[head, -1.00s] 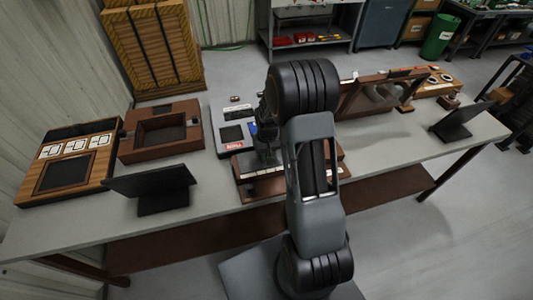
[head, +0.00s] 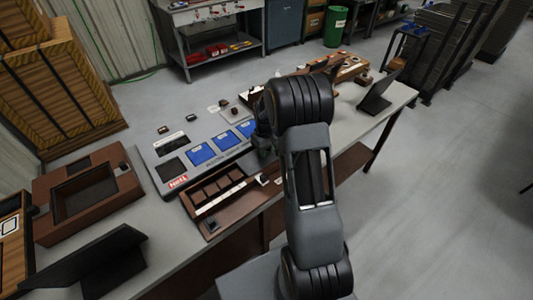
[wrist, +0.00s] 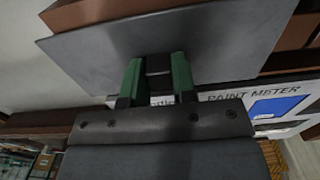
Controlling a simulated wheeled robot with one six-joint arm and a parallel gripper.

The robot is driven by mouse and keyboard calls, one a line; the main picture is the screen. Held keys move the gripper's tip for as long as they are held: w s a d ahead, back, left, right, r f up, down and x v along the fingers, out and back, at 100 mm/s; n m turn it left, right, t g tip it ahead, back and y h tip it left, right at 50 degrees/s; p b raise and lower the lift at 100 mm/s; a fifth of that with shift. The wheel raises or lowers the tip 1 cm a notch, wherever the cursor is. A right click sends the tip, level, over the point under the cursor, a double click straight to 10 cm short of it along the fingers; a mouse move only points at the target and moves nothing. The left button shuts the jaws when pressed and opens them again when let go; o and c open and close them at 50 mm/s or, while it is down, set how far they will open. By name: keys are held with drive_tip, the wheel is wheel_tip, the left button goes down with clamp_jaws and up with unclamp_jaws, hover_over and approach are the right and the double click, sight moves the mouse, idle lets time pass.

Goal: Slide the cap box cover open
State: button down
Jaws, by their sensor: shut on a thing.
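The cap box (head: 212,222) is a long brown wooden tray at the table's front edge, with several open compartments showing left of my arm in the head view. In the wrist view, a flat grey cover plate (wrist: 220,50) lies against brown wood, and a small black knob (wrist: 158,64) stands on it. My gripper (wrist: 157,72) has its green fingers on both sides of this knob, shut on it. In the head view my arm hides most of the gripper and the box's right part, so I cannot see the cover's full position there.
A grey paint meter panel with blue squares (head: 201,154) lies just behind the box. A brown framed box (head: 48,222) and a black stand (head: 110,255) are at left. Another black stand (head: 376,96) is at right. Stacked wooden crates (head: 60,90) stand behind the table.

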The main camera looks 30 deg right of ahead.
sight(268, 159)
drive_tip(key=shift+w+d+r, duration=0.1)
drive_tip(key=shift+d, duration=0.1)
drive_tip(key=c, duration=1.1)
unclamp_jaws()
drive_tip(key=shift+d, duration=0.15)
drive_tip(key=shift+o, duration=0.9)
wheel_tip(268, 159, up, 14)
drive_tip(key=shift+b, duration=0.4)
drive_tip(key=s+a+r+m+t, duration=0.1)
drive_tip(key=s+a+t, duration=0.1)
drive_tip(key=s+a, duration=0.4)
drive_tip(key=s+a+r+m+t, duration=0.1)
drive_tip(key=s+a, duration=0.5)
drive_tip(key=s, duration=0.8)
drive_tip(key=shift+s+a+r+t, duration=0.25)
drive_tip(key=shift+a+r+t, duration=0.2)
drive_tip(key=shift+r, duration=0.3)
